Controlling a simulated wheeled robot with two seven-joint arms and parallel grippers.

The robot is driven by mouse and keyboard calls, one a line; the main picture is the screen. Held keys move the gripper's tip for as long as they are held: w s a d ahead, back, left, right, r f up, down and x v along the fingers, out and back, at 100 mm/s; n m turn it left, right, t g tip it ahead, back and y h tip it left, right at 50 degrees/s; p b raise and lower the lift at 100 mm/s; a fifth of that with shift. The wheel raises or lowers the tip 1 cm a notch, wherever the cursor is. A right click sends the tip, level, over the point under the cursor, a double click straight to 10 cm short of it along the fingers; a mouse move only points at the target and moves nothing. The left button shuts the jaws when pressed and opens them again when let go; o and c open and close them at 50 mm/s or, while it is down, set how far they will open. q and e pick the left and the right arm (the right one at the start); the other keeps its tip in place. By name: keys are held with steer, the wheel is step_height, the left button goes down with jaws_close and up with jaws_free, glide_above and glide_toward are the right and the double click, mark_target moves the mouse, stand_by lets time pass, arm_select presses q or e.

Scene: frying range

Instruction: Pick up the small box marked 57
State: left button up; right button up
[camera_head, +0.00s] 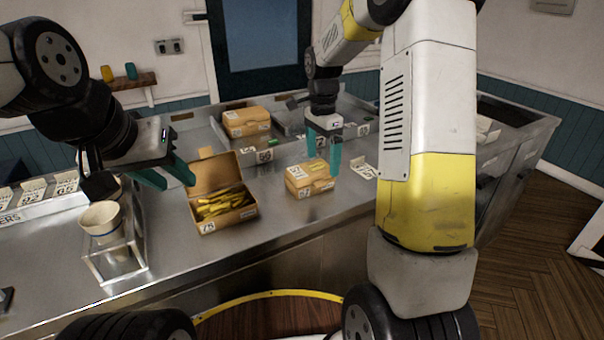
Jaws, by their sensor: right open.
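A small closed cardboard box (308,188) sits on the steel counter in the middle of the head view. It has white number labels on its near face, too small to read surely as 57. My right gripper (323,163) points down just above and behind this box, with its teal fingers apart and nothing between them. One fingertip is close to the box's right side; I cannot tell if it touches. My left gripper (178,184) is at the left, with its teal fingers apart and empty, near the open box's left side.
An open cardboard box (234,219) of yellow fries stands left of the small box. Another closed box (246,122) stands behind. A paper cup (101,218) sits in a clear stand (117,262) at the left. Label cards (363,170) lie right of the small box.

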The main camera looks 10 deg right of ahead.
step_height(320, 180, down, 6)
steer(key=shift+s+r, duration=0.1)
steer(key=shift+r, duration=0.1)
steer(key=c, duration=1.6)
steer(key=shift+r, duration=0.1)
